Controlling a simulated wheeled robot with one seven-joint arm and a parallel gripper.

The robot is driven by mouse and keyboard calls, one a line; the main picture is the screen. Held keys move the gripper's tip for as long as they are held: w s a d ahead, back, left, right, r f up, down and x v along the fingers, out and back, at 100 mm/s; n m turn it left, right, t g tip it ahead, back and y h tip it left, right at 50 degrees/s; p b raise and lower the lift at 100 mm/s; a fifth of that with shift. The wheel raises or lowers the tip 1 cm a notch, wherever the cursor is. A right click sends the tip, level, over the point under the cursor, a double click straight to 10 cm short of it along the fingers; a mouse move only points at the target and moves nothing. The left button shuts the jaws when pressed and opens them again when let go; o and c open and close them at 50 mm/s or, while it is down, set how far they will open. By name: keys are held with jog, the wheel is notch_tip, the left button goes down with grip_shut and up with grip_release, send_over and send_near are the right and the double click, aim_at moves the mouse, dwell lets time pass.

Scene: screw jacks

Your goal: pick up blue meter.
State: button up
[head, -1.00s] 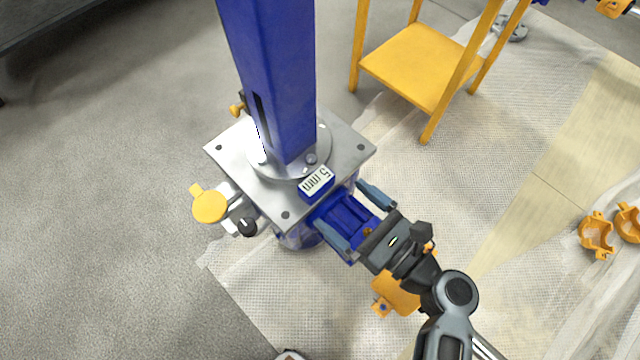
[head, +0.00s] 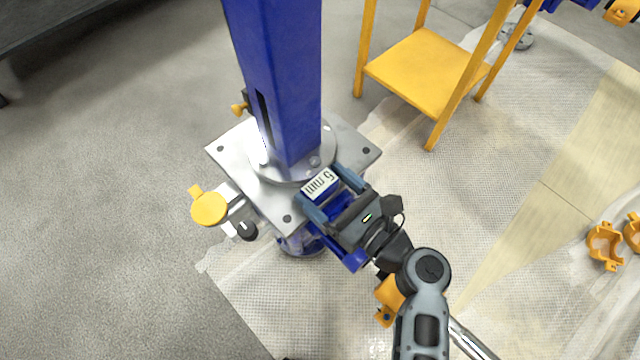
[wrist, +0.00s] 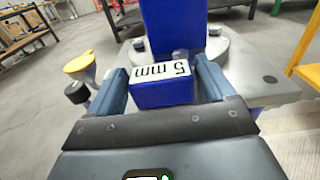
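The blue meter (head: 321,184) is a small blue block with a white face reading "5 mm". It sits on the grey metal plate (head: 232,158) at the foot of the blue column. In the wrist view the meter (wrist: 162,84) stands between my two fingers, with its label facing up. My gripper (head: 332,193) is open, one finger on each side of the meter. In the wrist view a gap shows on the right side of the meter, and the left finger is close to it. My gripper also shows in the wrist view (wrist: 160,88).
The tall blue column (head: 278,80) rises right behind the meter. A yellow-capped fitting (head: 209,208) is left of the plate. A yellow stand (head: 425,72) is at the back right. Orange clamps (head: 604,245) lie at the far right.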

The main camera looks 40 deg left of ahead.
jog(key=c, duration=0.8)
